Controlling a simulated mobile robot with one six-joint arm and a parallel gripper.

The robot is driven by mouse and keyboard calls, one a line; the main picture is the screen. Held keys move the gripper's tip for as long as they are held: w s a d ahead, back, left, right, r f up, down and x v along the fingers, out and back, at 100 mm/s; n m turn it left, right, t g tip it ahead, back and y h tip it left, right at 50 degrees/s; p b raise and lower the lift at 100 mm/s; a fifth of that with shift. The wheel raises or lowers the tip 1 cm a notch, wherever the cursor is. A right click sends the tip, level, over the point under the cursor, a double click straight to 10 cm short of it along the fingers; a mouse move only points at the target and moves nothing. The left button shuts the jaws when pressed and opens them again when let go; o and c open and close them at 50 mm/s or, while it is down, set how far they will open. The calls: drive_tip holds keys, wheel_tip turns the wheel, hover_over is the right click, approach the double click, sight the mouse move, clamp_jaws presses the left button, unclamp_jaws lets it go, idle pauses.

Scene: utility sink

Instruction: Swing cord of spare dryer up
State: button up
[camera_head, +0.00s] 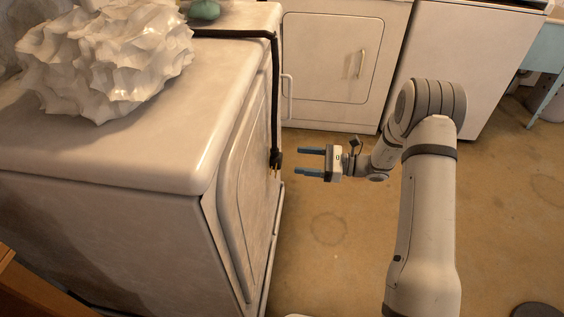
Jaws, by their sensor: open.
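A white dryer (110,165) stands at the left, with its door (240,190) facing right. A black cord (275,95) runs along the back of its top, bends over the edge and hangs straight down beside the door side. The cord ends in a black plug (275,158) with its prongs pointing down. My gripper (307,162) is open and empty, with its two blue fingers pointing left at about the plug's height. In the picture a small gap separates the fingertips from the plug. The exact depth between them cannot be told.
A crumpled white heap (105,55) lies on the dryer top, with a green object (203,10) behind it. Another white dryer (335,55) and a white appliance (465,65) stand at the back.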

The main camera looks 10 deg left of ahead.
sight(281, 158)
drive_tip(key=a, duration=0.7)
drive_tip(key=shift+s+a+b, duration=0.1)
drive_tip(key=shift+s+b, duration=0.15)
drive_tip(key=shift+b, duration=0.15)
drive_tip(key=c, duration=1.4)
drive_tip(key=shift+r, duration=0.15)
